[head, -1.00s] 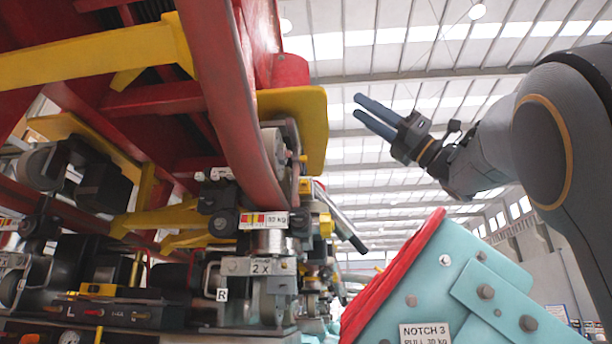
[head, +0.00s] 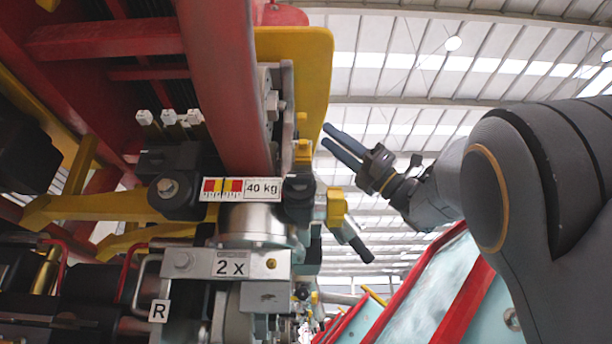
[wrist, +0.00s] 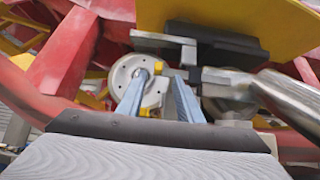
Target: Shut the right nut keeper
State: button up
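I cannot pick out the right nut keeper for certain. Contact cannot be told.
A red rail (head: 225,100) and a yellow plate (head: 312,85) hang over the assembly. A dark-ended handle (head: 352,240) sticks out on the right; a metal tube (wrist: 290,97) lies right of the fingers in the wrist view. Red-edged teal panels (head: 425,290) stand lower right.

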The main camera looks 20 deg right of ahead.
jog(key=p+x, duration=0.4)
jog(key=x, duration=0.3)
jog(key=shift+a+r, duration=0.2)
jog(key=shift+r, duration=0.05)
jog(key=shift+s, duration=0.1)
jog(key=shift+c, duration=0.5)
grip_shut()
